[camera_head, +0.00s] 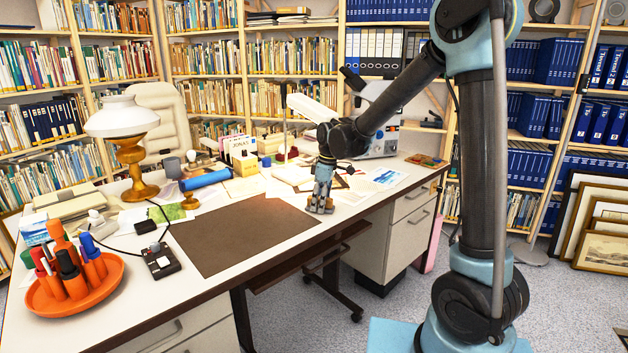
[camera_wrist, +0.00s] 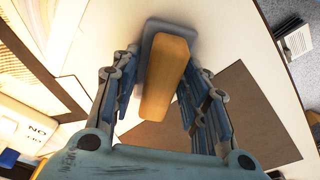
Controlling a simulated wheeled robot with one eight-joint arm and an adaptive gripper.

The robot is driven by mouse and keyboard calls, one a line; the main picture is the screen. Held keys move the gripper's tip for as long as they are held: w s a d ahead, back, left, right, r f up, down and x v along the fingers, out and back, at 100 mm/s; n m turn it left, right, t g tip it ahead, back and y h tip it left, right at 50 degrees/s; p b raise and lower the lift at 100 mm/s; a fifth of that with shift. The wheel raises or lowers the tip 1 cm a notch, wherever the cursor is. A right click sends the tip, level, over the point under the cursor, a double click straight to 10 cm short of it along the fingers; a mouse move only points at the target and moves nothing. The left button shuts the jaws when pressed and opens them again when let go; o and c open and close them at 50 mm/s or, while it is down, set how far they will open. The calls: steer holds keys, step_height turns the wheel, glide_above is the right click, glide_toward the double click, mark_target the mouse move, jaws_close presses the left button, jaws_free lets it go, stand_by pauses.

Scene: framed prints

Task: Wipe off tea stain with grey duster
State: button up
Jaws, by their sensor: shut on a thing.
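The grey duster (camera_wrist: 165,75) shows in the wrist view as a tan wooden block on a grey pad. It lies lengthwise between the two fingers of my gripper (camera_wrist: 162,68), which are closed on its sides. In the head view my gripper (camera_head: 320,207) points down at the front part of the white desk (camera_head: 350,208), just right of the brown mat (camera_head: 240,235). The fingers mostly hide the duster there. The mat also shows in the wrist view (camera_wrist: 250,115), right of the duster. I cannot make out a tea stain in either view.
An orange pen holder (camera_head: 105,290), a black device (camera_head: 160,262) and a brass lamp (camera_head: 130,150) stand on the desk's left. The mat is bare.

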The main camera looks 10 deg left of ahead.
mark_target(311, 197)
steer(key=shift+d, duration=0.35)
steer(key=shift+w+a, duration=0.1)
steer(key=shift+a, duration=0.15)
steer(key=shift+a+f, duration=0.1)
steer(key=shift+a, duration=0.15)
steer(key=shift+a+r, duration=0.15)
steer(key=shift+a, duration=0.65)
steer(key=shift+a+r, duration=0.1)
steer(key=shift+a, duration=0.7)
step_height(311, 197, up, 6)
steer(key=shift+d+f, duration=0.15)
steer(key=shift+r, duration=1.2)
